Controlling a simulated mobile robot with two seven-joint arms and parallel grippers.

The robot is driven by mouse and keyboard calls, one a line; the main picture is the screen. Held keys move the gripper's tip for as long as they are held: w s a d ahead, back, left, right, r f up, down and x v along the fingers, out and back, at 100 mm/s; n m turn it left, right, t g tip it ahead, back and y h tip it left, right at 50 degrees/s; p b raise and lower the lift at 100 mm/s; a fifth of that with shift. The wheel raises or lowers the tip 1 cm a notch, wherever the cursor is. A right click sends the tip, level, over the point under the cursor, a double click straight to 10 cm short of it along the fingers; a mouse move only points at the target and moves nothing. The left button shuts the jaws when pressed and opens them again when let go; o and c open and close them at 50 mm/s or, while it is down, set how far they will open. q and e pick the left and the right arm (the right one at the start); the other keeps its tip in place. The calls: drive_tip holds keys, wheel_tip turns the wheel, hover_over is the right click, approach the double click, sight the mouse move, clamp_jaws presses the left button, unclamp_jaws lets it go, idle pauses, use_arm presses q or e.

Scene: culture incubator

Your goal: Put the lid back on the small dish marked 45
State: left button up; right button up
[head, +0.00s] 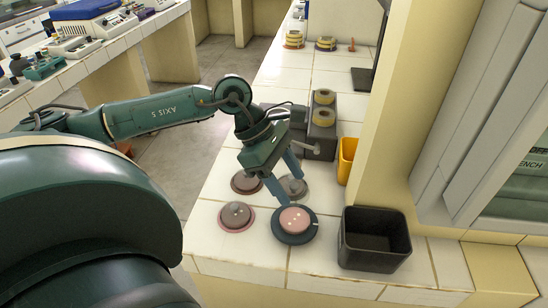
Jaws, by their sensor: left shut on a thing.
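An open small dish with a pink top surface and a few pale dots (295,219) sits on a dark blue round base (293,238) near the counter's front. No number can be read on it. My left gripper (292,190) is shut on a round grey lid (297,188), just behind the pink dish. The fingers point down, and the lid looks apart from the dish. The exact gap below it cannot be told. My right gripper is out of view.
Two other round dishes, a grey-topped one (236,216) and a darker one (246,182), stand left. A black open bin (373,240) is at the right, a yellow bin (346,160) behind it. Grey equipment (322,125) stands behind the gripper, beside a wall post.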

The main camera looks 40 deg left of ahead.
sight(290, 195)
use_arm(q)
drive_tip(key=shift+s+d+r, duration=0.25)
drive_tip(key=shift+d+r, duration=0.1)
drive_tip(key=shift+d, duration=0.2)
drive_tip(key=shift+f, duration=0.1)
drive_tip(key=shift+f+b, duration=1.1)
drive_tip(key=shift+f, duration=1.25)
drive_tip(key=shift+f+b, duration=0.65)
drive_tip(key=shift+b, duration=0.1)
drive_tip(key=shift+f, duration=0.2)
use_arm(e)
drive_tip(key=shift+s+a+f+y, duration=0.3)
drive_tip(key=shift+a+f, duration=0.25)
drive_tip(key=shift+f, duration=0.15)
use_arm(q)
drive_tip(key=shift+r, duration=0.1)
drive_tip(key=shift+b, duration=0.7)
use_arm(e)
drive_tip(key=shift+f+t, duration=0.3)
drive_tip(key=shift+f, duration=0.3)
use_arm(q)
drive_tip(key=shift+f+b, duration=0.2)
drive_tip(key=shift+b, duration=0.25)
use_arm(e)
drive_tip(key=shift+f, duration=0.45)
